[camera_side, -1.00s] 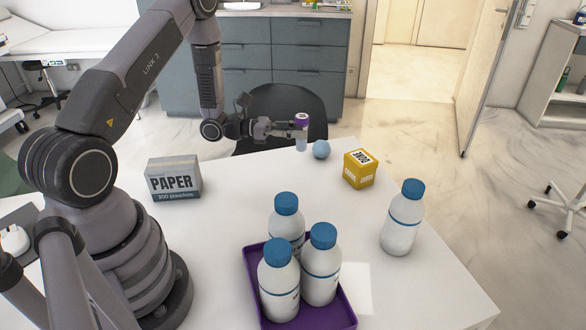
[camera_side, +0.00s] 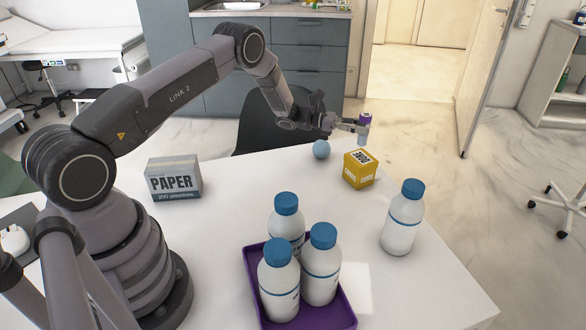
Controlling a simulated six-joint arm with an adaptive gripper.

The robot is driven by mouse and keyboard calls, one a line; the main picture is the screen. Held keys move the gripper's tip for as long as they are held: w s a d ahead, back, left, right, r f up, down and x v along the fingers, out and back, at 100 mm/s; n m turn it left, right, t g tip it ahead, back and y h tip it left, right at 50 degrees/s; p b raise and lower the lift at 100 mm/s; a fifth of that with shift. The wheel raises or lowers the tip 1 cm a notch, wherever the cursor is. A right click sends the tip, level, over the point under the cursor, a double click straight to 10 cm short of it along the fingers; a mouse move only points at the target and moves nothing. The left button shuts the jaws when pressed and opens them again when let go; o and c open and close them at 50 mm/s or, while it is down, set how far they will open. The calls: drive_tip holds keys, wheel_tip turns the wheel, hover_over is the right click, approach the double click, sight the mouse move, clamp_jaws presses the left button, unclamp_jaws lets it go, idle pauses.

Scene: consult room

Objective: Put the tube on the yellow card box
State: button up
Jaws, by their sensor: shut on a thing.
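The tube (camera_side: 363,131) is a small clear, bluish vial with a purple cap. My gripper (camera_side: 361,125) is shut on it near the cap and holds it upright. The yellow card box (camera_side: 359,170) stands on the table near its far edge, with a white label on top. In the picture the tube is just above the box's far top edge, with a small gap between them. How far it is from the box in depth is hard to tell.
A blue ball (camera_side: 321,149) lies left of the box. A white bottle with a blue cap (camera_side: 401,222) stands to the right. A purple tray (camera_side: 340,311) holds three similar bottles (camera_side: 321,277). A paper box (camera_side: 174,180) stands at left. The table middle is clear.

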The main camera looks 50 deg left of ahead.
sight(361, 139)
drive_tip(key=shift+w+f, duration=0.3)
drive_tip(key=shift+f, duration=0.15)
drive_tip(key=shift+w+f, duration=0.1)
drive_tip(key=shift+f, duration=1.45)
drive_tip(key=shift+f, duration=0.15)
drive_tip(key=o, duration=0.9)
drive_tip(key=shift+c, duration=0.2)
